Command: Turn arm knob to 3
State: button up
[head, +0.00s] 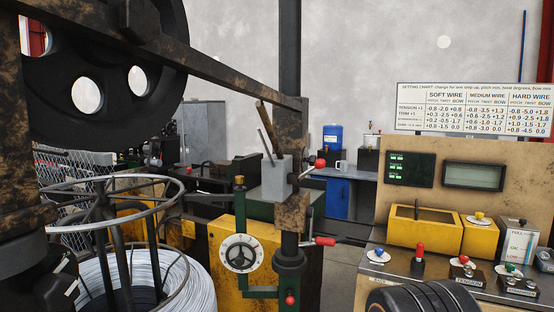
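I cannot pick out the arm knob for certain. On the console at the right are small knobs: a blue-topped knob (379,252), a red-topped knob (463,260) on a dark plate marked TENSION, and a green-topped knob (509,268) on another dark plate whose label is too small to read. The numbers around these knobs and their pointer settings are too small to read. A dark, rounded, ribbed shape, probably part of my arm, shows at the bottom edge in front of the console. No gripper fingers show.
A red-topped lever (418,256) and yellow boxes (424,228) stand on the console. A setting chart (472,110) is behind it. A wire coil (150,275) fills the lower left.

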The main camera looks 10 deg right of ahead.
aim_at(313, 158)
jog(key=i+l+u, duration=0.15)
jog(key=i+l, duration=1.15)
jog(key=i, duration=0.1)
